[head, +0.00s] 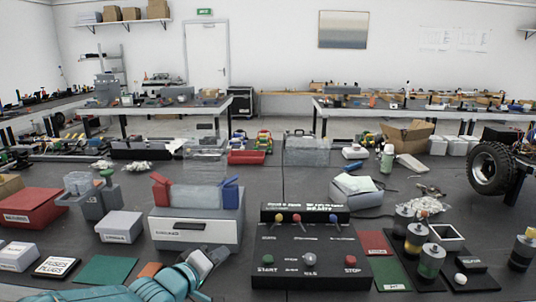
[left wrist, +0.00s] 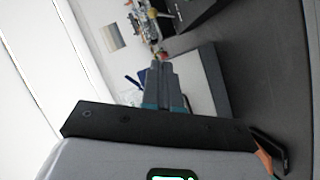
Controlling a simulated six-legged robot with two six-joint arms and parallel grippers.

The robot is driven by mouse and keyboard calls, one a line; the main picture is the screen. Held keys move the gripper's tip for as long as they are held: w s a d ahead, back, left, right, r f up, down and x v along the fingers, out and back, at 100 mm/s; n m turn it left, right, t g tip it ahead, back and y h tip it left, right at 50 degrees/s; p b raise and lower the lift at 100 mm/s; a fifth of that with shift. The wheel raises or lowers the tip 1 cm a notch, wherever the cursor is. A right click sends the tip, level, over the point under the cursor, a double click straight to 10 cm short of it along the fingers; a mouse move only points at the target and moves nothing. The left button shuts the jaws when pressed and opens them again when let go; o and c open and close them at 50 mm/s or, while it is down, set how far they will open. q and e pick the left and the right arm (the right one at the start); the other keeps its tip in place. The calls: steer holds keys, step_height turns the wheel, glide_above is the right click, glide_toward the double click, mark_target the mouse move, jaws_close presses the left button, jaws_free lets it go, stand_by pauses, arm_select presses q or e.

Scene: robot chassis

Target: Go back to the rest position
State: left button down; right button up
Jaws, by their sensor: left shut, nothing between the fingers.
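My left gripper (head: 212,256) is low in the head view, in front of the grey box with the drawer (head: 195,229) and left of the black control panel (head: 305,250). My teal arm reaches it from the bottom edge. In the left wrist view the two grey fingers (left wrist: 164,82) lie together, shut with nothing between them. My right gripper is in neither view.
A red box (head: 30,208) and small grey boxes stand at the left. Dark canisters (head: 431,262) stand on a black tray at the right, near a wheel (head: 491,168). A green mat (head: 106,270) lies at front left. The dark bench between these is partly bare.

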arm_select(q)
steer(key=s+f+n+g+y+p, duration=0.1)
steer(key=s+f+g+p, duration=0.1)
steer(key=s+f, duration=0.45)
steer(key=s+f+n+g+p, duration=0.1)
steer(key=s+f+g+p, duration=0.15)
steer(key=f, duration=0.65)
steer(key=s+f+g+y+p, duration=0.1)
steer(key=s+f+g+p, duration=0.1)
steer(key=s+f, duration=0.4)
steer(key=s+f+m+g, duration=0.3)
steer(key=s+f, duration=0.1)
steer(key=s, duration=0.6)
steer(key=s+f+m+g+y+p, duration=0.1)
steer(key=s+f+m+g, duration=0.2)
steer(key=s, duration=0.7)
steer(key=shift+s+a+f+m+g, duration=0.15)
steer(key=shift+s+f+m+g, duration=0.2)
steer(key=shift+f+m, duration=0.25)
steer(key=shift+f, duration=0.1)
